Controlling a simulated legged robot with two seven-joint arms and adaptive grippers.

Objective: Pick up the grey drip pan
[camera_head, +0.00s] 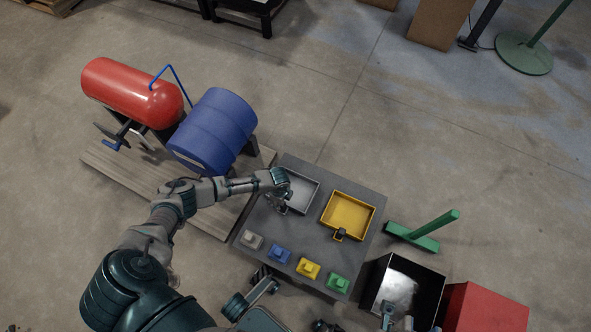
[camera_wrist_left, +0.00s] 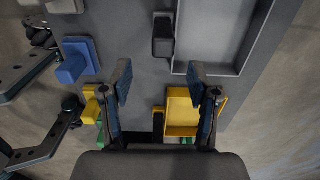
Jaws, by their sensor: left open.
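The grey drip pan (camera_head: 307,180) is a shallow open tray on the dark grey table, left of the yellow pan. In the left wrist view the grey pan (camera_wrist_left: 179,60) fills the upper right, with its dark handle (camera_wrist_left: 163,36) beside its left wall. My left gripper (camera_head: 279,201) is over the pan's lower-left side and hides part of it. In the left wrist view my left gripper (camera_wrist_left: 158,78) is open and empty, its two fingers apart. The handle shows ahead, between the lines of the fingers, and is not gripped.
The yellow pan (camera_head: 349,211) sits right of the grey one. Several small coloured blocks, such as a blue one (camera_head: 279,254), line the table's (camera_head: 300,231) near edge. A red tank (camera_head: 128,92) and blue drum (camera_head: 213,128) stand left. A black bin (camera_head: 431,287) stands lower right.

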